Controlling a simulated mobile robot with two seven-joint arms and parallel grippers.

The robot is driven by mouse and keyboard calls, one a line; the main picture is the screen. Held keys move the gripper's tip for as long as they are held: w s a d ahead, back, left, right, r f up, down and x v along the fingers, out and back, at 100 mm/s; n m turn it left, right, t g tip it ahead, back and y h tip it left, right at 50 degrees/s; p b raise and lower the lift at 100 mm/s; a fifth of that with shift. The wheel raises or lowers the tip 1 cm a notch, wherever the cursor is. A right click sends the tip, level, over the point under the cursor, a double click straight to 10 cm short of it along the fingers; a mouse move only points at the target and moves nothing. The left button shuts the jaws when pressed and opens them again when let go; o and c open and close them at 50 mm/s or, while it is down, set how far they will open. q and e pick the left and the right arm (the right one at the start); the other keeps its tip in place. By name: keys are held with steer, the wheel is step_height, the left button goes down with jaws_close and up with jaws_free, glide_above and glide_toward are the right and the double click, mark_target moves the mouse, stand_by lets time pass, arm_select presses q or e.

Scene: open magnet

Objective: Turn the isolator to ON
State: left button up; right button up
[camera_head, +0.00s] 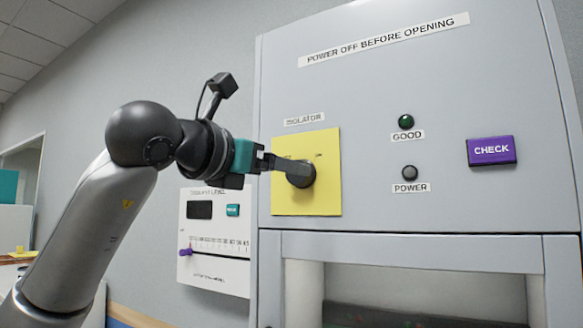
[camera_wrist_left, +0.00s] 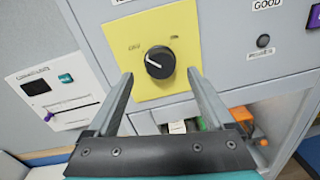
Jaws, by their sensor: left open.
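The isolator is a round black knob (camera_head: 303,176) on a yellow plate (camera_head: 308,204) on the grey cabinet. In the left wrist view the knob (camera_wrist_left: 160,63) has a white line pointing left and slightly up, toward the OFF label (camera_wrist_left: 134,47). The ON label (camera_wrist_left: 174,37) is at its upper right. My left gripper (camera_head: 290,164) reaches in from the left, its tips close to the knob. In the left wrist view its fingers are apart, with the knob seen between and just beyond the tips. I cannot tell whether they touch it. My right gripper is out of view.
Right of the plate are a green GOOD lamp (camera_head: 406,121), a dark POWER lamp (camera_head: 409,172) and a purple CHECK button (camera_head: 491,151). A white panel with a slider (camera_head: 214,266) hangs at lower left. A glazed opening (camera_head: 420,296) lies below.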

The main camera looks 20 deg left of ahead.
mark_target(299, 182)
arm_select(q)
steer(key=x, duration=0.4)
steer(key=shift+w, duration=0.2)
steer(key=shift+d, duration=0.1)
steer(key=shift+c, duration=0.2)
jaws_close()
